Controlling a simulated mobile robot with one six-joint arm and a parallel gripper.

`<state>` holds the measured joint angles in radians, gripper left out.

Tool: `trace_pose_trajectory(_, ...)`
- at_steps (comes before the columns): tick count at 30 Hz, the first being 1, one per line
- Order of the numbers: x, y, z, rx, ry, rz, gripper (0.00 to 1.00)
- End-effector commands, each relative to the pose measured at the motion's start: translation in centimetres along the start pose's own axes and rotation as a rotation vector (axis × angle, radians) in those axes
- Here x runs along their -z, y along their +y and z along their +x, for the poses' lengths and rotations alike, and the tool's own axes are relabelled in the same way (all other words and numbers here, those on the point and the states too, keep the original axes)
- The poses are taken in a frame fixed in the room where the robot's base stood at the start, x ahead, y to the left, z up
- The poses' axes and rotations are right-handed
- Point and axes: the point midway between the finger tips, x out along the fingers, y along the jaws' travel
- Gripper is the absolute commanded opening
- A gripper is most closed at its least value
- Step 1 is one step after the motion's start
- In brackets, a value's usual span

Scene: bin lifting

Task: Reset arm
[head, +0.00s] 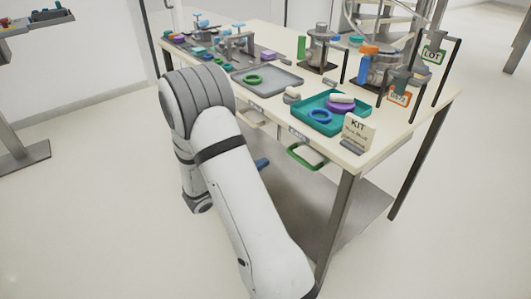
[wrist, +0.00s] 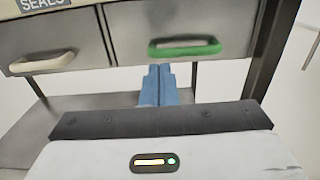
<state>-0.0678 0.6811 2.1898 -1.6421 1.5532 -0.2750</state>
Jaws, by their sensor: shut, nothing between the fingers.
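My gripper shows in the wrist view with its two blue fingers (wrist: 158,84) pressed together and nothing between them. It is in front of and below a drawer with a green handle (wrist: 185,46), apart from it. In the head view my white arm reaches down along the front of the table, and a blue fingertip (head: 262,163) shows beside the arm under the table top. The rest of the gripper is hidden behind the arm there.
Drawers with a cream handle (wrist: 40,65) and a green handle hang below. A lower shelf (head: 350,225) lies underneath.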

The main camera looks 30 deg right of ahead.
Motion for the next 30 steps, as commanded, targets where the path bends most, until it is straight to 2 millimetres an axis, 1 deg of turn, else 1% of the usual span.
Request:
trace_pose_trajectory(5,0.0,0.0,-0.4,0.000,0.000,0.000,0.00)
trace_pose_trajectory(8,-0.6,-0.4,-0.3,0.015,0.010,0.013,0.00)
trace_pose_trajectory(11,-2.7,-1.8,-0.2,0.074,0.052,0.065,0.00)
trace_pose_trajectory(14,-5.8,-4.5,-0.5,0.184,0.136,0.167,0.00)
trace_pose_trajectory(15,-7.2,-5.8,-0.7,0.237,0.180,0.218,0.00)
trace_pose_trajectory(17,-8.9,-7.8,-1.4,0.318,0.250,0.302,0.00)
trace_pose_trajectory(18,-10.0,-9.1,-1.9,0.371,0.299,0.360,0.00)
trace_pose_trajectory(21,-12.3,-11.9,-3.7,0.498,0.423,0.508,0.00)
trace_pose_trajectory(24,-14.3,-14.1,-5.9,0.619,0.552,0.662,0.00)
trace_pose_trajectory(27,-16.4,-15.8,-8.4,0.733,0.686,0.821,0.00)
trace_pose_trajectory(30,-18.5,-16.9,-11.2,0.843,0.824,0.983,0.00)
